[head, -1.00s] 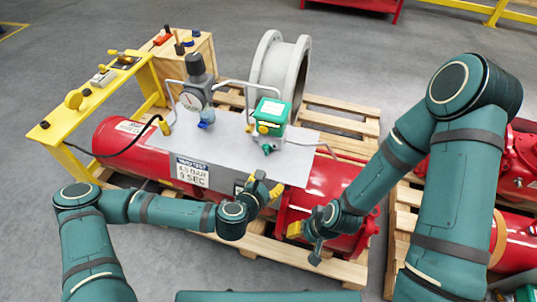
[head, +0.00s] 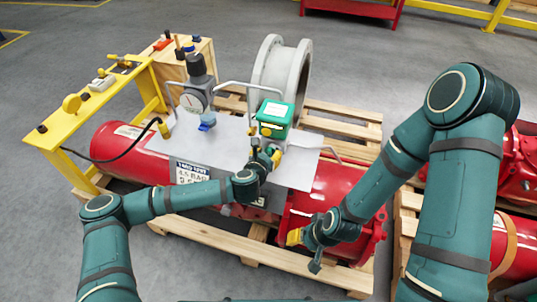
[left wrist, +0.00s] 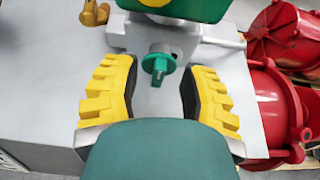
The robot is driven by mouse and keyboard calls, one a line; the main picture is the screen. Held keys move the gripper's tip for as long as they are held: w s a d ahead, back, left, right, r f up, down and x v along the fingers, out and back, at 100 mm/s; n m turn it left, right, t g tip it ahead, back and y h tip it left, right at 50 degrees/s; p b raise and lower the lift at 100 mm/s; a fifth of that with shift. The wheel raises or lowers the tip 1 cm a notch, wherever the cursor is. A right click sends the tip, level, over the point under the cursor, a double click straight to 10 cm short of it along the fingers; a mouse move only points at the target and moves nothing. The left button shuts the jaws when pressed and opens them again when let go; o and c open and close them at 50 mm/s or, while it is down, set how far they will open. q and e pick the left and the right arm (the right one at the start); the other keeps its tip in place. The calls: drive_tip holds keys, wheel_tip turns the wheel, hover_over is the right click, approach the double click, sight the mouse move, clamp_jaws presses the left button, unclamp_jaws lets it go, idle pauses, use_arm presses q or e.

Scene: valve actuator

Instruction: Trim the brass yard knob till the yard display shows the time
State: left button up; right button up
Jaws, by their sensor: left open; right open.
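The green box (head: 274,117) with a pale face stands on the grey plate; its readout is too small to read. A brass-coloured knob (left wrist: 92,14) sticks out at the box's left in the left wrist view. A yellow round part (left wrist: 156,2) is on the box's front, cut by the frame's top. A small green handle (left wrist: 158,68) stands below the box. My left gripper (head: 266,157) is open just in front of the box, and its yellow-padded fingers flank the green handle without visible contact. My right gripper (head: 305,249) is open and empty, low over the red cylinder's right end.
The red cylinder (head: 332,190) lies on a wooden pallet (head: 185,232). A pressure gauge (head: 193,102) and a white sign (head: 192,173) are left of the box. A yellow bench (head: 75,130) with tools is farther left. A grey flanged pipe (head: 278,75) stands behind. Pipes run beside the box.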

use_arm(q)
drive_tip(key=shift+w+d+f, duration=0.25)
drive_tip(key=shift+w+f, duration=0.05)
drive_tip(key=shift+w, duration=0.3)
drive_tip(key=shift+c, duration=0.4)
clamp_jaws()
